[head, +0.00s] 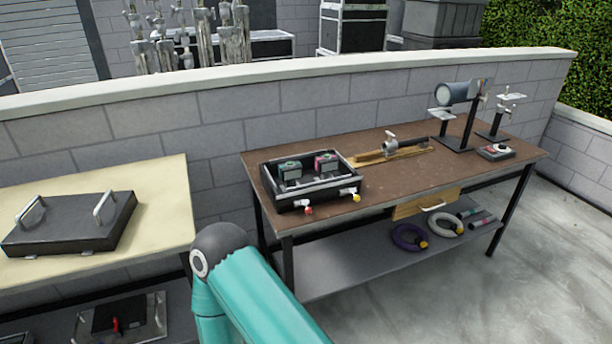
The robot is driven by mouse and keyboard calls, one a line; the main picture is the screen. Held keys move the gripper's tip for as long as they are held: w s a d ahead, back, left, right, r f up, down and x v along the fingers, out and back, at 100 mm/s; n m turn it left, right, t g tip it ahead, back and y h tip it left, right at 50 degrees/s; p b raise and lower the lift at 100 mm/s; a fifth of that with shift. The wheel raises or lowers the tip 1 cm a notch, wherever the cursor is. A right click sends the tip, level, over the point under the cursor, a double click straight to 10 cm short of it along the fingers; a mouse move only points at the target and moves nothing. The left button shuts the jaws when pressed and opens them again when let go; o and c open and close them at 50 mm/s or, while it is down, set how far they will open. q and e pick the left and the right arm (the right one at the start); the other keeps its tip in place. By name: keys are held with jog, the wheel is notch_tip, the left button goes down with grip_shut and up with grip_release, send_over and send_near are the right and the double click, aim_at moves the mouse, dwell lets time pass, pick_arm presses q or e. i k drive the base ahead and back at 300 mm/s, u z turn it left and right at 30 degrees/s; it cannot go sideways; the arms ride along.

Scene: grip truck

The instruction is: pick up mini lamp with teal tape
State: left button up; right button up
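Two small dark cylinders lie on the lower shelf of the brown table, at its right end, and look like mini lamps. The farther mini lamp (469,212) seems to carry a greenish or teal band, but it is too small to be sure. The nearer mini lamp (483,221) has a reddish band. Neither of my grippers shows in the head view. A teal link of one of my arms rises from the bottom middle, well to the left of the mini lamps.

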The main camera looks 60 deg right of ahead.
aim_at(288, 174)
jog(key=u, duration=1.65)
jog(key=i, duration=0.1)
jog(key=z, duration=3.25)
jog(key=i, duration=0.3)
jog(key=z, duration=0.25)
jog(key=i, duration=0.7)
jog(key=u, duration=0.2)
jog(key=k, duration=0.85)
jog(key=z, duration=0.2)
jog(key=i, duration=0.85)
jog(key=u, duration=0.1)
